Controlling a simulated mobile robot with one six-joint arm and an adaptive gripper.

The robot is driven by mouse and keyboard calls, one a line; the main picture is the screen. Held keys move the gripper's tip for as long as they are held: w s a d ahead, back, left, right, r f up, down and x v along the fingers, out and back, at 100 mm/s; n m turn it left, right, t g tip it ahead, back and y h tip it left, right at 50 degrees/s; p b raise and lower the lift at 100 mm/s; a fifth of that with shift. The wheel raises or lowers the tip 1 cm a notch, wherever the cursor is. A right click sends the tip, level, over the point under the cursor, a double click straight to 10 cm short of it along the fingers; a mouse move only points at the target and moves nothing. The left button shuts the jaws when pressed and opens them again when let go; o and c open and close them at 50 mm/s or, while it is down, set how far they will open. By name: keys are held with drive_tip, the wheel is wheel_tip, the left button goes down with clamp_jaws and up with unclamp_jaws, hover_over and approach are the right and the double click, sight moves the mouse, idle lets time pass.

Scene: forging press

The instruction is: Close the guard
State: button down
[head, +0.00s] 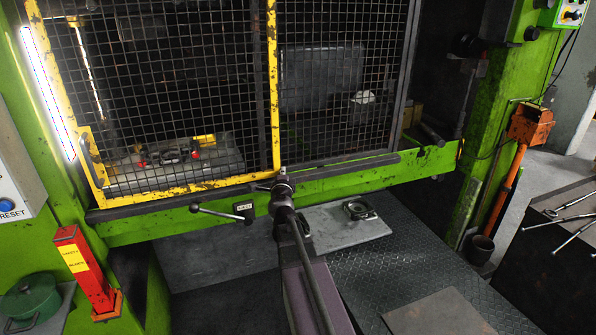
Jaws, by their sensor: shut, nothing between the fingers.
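The guard (272,70) is a yellow-framed black mesh panel across the left half of the press opening. Its upright bar stands near the middle, and its bottom rail runs just above a dark track. A grey handle (88,147) is on its lower left edge. My gripper (283,178) is at the lower right corner of the yellow frame, at the end of my arm reaching up from the bottom. It is shut and empty. I cannot tell whether it touches the frame. A second, dark-framed mesh panel (335,110) covers the right half.
A lever with a black knob (195,208) juts left beside my gripper. A grey plate (345,226) with a round fitting lies below right. A red safety block (85,265) and green pot (30,300) stand lower left. Tools lie on a dark bench (555,240) at right.

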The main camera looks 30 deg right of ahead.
sight(268, 174)
drive_tip(key=shift+w+a, duration=0.2)
drive_tip(key=shift+a, duration=0.6)
drive_tip(key=shift+w+a, duration=0.2)
drive_tip(key=shift+a, duration=0.65)
drive_tip(key=shift+w+a, duration=0.2)
drive_tip(key=shift+a, duration=0.6)
